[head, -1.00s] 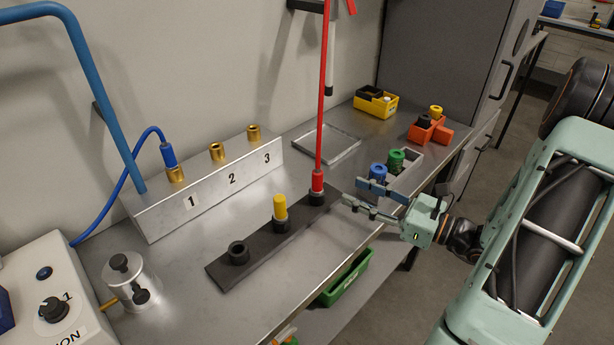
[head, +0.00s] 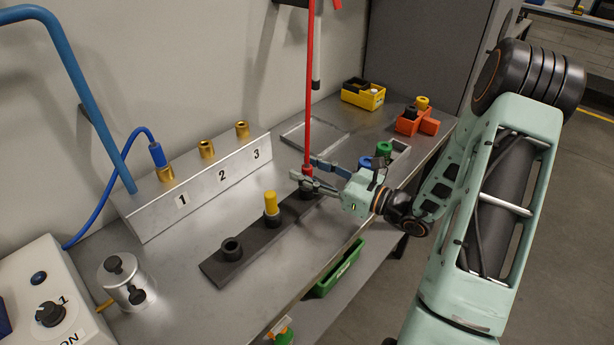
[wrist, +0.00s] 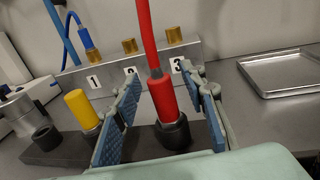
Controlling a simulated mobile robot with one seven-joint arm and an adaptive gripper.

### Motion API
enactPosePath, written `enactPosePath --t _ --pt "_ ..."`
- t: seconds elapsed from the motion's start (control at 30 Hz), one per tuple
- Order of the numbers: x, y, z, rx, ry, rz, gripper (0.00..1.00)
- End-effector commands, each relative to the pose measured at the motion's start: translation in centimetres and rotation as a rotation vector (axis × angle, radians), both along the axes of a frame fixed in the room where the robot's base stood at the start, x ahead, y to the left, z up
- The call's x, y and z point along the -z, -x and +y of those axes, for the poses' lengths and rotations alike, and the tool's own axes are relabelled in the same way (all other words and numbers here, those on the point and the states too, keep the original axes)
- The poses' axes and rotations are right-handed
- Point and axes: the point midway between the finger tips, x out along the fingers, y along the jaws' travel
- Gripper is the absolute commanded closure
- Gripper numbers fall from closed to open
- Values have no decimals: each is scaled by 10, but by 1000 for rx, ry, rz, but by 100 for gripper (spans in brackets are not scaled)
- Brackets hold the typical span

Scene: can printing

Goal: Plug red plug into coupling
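The red plug (wrist: 162,97) stands upright in a black holder (wrist: 174,134) at the end of the dark strip, with its red hose rising from it. It also shows in the head view (head: 308,170). My gripper (head: 309,173) is open around the red plug; in the wrist view the blue finger pads (wrist: 165,110) stand on either side of it, with a gap visible at the right. Brass couplings stand on the numbered block: coupling 1 (head: 167,174) carries the blue plug (head: 157,154), while coupling 2 (head: 206,150) and coupling 3 (head: 242,129) are empty.
A yellow plug (head: 270,203) stands in the strip's middle holder, and the left holder (head: 231,248) is empty. A metal can fixture (head: 123,282) and a control box (head: 45,300) are at the left. A flat metal tray (wrist: 284,72) lies right of the block.

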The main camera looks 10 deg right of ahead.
Motion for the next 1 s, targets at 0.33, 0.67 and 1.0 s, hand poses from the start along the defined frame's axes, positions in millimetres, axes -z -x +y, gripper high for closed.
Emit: enactPosePath --t 0.33,0.67,1.0 --pt "0 -1 1 1 0 0 74" --pt "0 -1 1 1 0 -1 100" --pt "-5 -1 0 0 0 -1 100"
